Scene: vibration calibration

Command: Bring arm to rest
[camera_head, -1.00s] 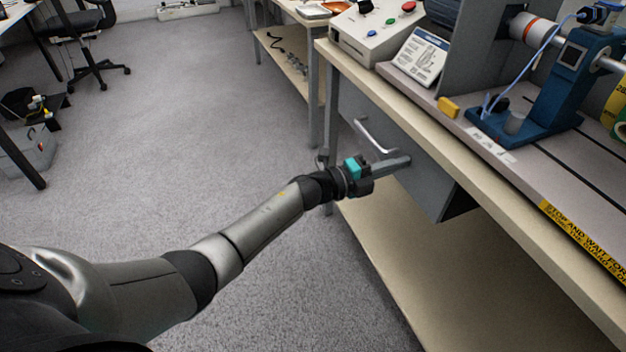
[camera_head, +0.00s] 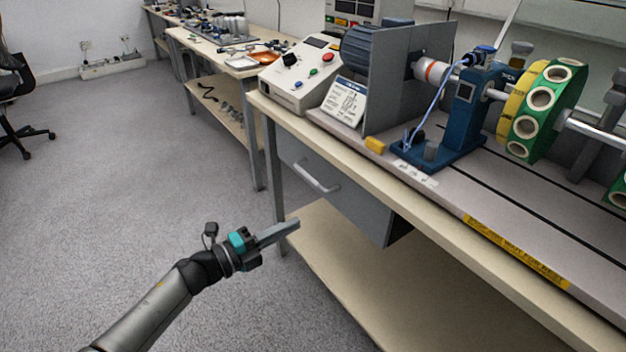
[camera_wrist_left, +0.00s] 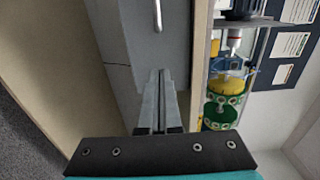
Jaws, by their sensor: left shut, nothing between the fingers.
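My left gripper (camera_head: 292,228) is shut and empty in the head view. It hangs over the floor in front of the bench, left of and below the grey drawer (camera_head: 340,195), and apart from its handle (camera_head: 317,178). In the left wrist view the two fingers (camera_wrist_left: 159,80) lie together with nothing between them, and the drawer front and handle (camera_wrist_left: 157,18) show beyond their tips. The drawer looks closed. My right gripper is not in view.
The workbench (camera_head: 440,235) carries a control box (camera_head: 300,75), a blue bearing stand (camera_head: 455,125), a green and yellow disc (camera_head: 545,105) and a yellow warning strip (camera_head: 515,250). A lower shelf (camera_head: 330,265) runs underneath. The carpet floor (camera_head: 120,190) at left is free; a chair (camera_head: 18,100) stands far left.

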